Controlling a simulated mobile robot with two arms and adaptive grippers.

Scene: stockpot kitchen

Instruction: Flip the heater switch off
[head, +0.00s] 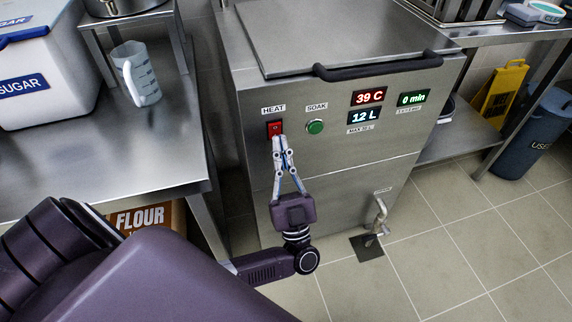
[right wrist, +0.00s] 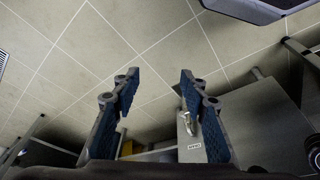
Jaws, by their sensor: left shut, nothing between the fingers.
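The heater switch (head: 275,128) is a red rocker under the HEAT label on the front of a steel soak tank (head: 310,170). My left gripper (head: 278,139) is shut and empty, its fingertips right at the lower edge of the switch. I cannot tell whether they touch it. The switch's lower part is partly hidden by the fingertips. The display (head: 369,97) reads 39 C. My right gripper (right wrist: 155,85) shows in the right wrist view with its fingers apart and nothing between them, above the tiled floor.
A green SOAK button (head: 316,127) sits right of the switch. A black handle (head: 380,67) runs along the lid's front. A drain tap (head: 379,215) sticks out low on the tank. A steel table (head: 110,150) with a measuring jug (head: 138,75) stands at left.

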